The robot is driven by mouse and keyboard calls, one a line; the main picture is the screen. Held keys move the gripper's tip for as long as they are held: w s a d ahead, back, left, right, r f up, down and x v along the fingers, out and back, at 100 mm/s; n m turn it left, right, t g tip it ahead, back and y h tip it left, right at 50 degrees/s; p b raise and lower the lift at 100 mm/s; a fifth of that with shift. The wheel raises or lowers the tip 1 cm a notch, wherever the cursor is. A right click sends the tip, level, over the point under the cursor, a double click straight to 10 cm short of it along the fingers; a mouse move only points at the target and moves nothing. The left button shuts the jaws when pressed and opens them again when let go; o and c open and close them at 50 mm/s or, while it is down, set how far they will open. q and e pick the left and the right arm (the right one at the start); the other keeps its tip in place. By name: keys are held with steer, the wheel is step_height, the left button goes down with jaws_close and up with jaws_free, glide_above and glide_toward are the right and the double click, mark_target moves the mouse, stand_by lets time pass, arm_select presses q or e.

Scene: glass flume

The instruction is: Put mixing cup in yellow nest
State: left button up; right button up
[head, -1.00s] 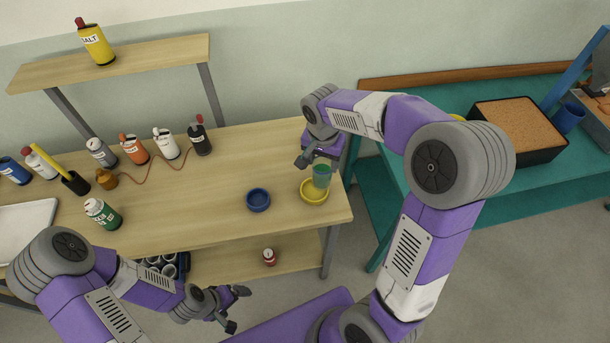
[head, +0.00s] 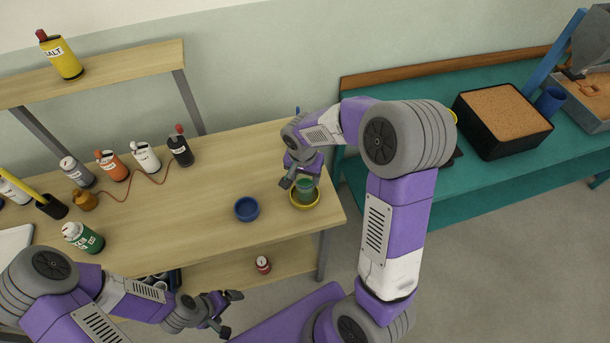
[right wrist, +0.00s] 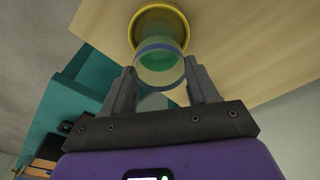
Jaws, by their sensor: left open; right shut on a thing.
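The mixing cup (head: 305,187) is a clear cup with green in it. It is in my right gripper (head: 296,180), at the yellow nest (head: 305,205), a shallow round yellow dish near the bench's right end. In the right wrist view the cup (right wrist: 160,62) lies between the two fingers of my right gripper (right wrist: 162,84), and its far end is over the yellow nest (right wrist: 176,13). I cannot tell whether its base touches the nest's floor. My left gripper (head: 228,312) is open and empty, in front of the bench.
A blue nest (head: 247,209) sits left of the yellow one. Several bottles, among them a green-labelled one (head: 83,237), stand at the bench's left. A small red can (head: 263,264) is on the lower shelf. A teal table (head: 420,185) with a sand box (head: 502,115) stands right.

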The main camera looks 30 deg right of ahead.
steer(key=o, duration=0.7)
steer(key=shift+f, duration=0.15)
steer(key=shift+c, duration=0.2)
steer(key=o, duration=0.5)
steer(key=shift+c, duration=0.2)
step_height(320, 180, up, 12)
steer(key=a+p, duration=0.1)
steer(key=p, duration=0.1)
steer(key=shift+s+r, duration=0.2)
steer(key=shift+s, duration=0.25)
steer(key=shift+a+f, duration=0.1)
